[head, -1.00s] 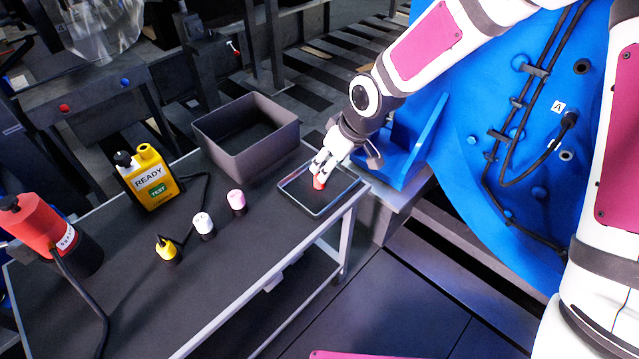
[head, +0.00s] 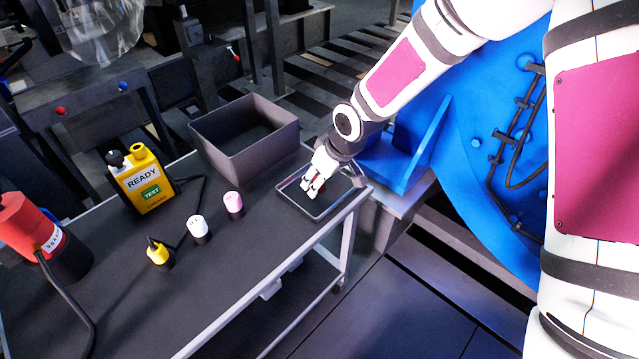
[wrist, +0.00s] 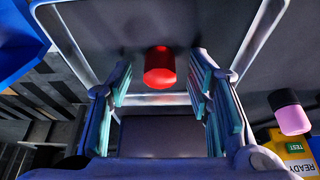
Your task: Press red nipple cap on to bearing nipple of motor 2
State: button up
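The red nipple cap (wrist: 159,66) stands in the shallow tray (wrist: 82,40), seen between my finger pads in the wrist view. My gripper (wrist: 160,82) is open, with a gap on both sides of the cap. In the head view my gripper (head: 314,186) is low over the tray (head: 322,214), and its fingers hide most of the cap. A large blue machine body (head: 490,110) stands at the right. I cannot tell whether it is motor 2, and no bearing nipple can be made out.
A grey bin (head: 245,160) stands behind the tray. Pink-topped (head: 233,203), white-topped (head: 198,228) and yellow-topped (head: 158,252) pieces stand to the left on the table. A yellow READY tester (head: 145,185) and a red-topped device (head: 30,225) stand farther left.

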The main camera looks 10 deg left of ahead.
jog(key=c, duration=0.6)
jog(key=shift+c, duration=0.2)
jog(key=shift+r, duration=0.1)
